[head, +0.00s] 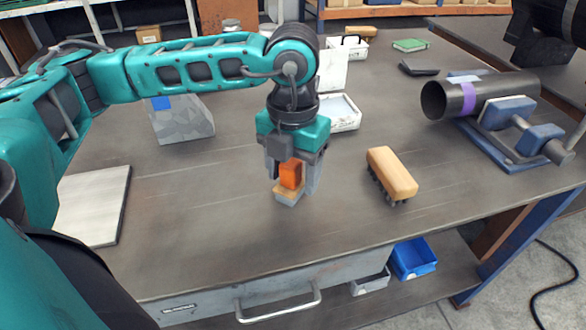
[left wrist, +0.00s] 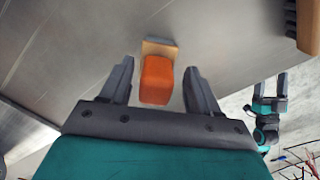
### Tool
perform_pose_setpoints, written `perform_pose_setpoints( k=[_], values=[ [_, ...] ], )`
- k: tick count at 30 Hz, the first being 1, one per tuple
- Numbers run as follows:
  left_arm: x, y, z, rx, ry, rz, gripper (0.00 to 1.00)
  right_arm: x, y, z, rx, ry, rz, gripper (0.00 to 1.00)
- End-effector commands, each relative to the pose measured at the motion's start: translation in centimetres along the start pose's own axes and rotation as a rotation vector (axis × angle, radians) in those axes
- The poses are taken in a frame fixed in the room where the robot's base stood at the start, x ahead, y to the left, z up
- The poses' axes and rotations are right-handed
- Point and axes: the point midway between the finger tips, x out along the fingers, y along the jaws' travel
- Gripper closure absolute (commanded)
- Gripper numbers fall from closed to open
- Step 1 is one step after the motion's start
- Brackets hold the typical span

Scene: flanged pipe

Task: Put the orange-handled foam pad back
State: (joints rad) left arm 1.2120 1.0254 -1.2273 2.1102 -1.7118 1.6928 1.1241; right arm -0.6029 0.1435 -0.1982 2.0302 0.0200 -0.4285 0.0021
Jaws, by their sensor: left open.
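The foam pad (head: 289,196) has an orange handle (head: 291,173), a light wooden board and a grey-blue underside. It appears to stand upright on the table, handle up. My left gripper (head: 292,182) is open above it, pointing down, with its fingers on either side of the handle. In the left wrist view the orange handle (left wrist: 156,80) lies between the two fingers (left wrist: 157,85), with a gap on both sides. My right gripper (left wrist: 270,88) shows small at the right of the left wrist view, its two fingers apart and nothing visible between them.
A wooden brush (head: 392,172) lies right of the pad. A dark pipe (head: 490,93) with purple tape rests on blue supports (head: 508,113). A white tray (head: 345,125) stands behind the gripper, a grey block (head: 182,126) and a pale plate (head: 92,205) to the left. The front middle is clear.

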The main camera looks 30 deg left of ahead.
Motion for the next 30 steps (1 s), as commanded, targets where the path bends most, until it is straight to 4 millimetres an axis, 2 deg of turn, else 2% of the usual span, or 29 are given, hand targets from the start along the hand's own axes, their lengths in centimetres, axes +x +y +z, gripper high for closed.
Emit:
perform_pose_setpoints(
  k=[7, 21, 25, 30],
  values=[
    [-0.8, 0.0, 0.0, 0.0, -0.002, -0.001, 0.38, -0.2, 0.0, -0.2, -0.001, -0.002, 0.002, 0.23],
    [-10.3, 0.0, 0.1, 0.001, -0.004, -0.001, 0.38, -0.7, 0.6, -0.3, -0.007, -0.003, 0.015, 0.23],
    [-11.7, 0.0, 0.1, 0.0, -0.002, 0.0, 0.38, -0.9, 0.7, 0.0, -0.009, -0.01, 0.016, 0.23],
    [-12.4, 0.0, 0.0, 0.001, 0.0, -0.001, 0.38, -0.8, 0.8, 0.5, -0.012, -0.02, 0.017, 0.23]
  ],
)
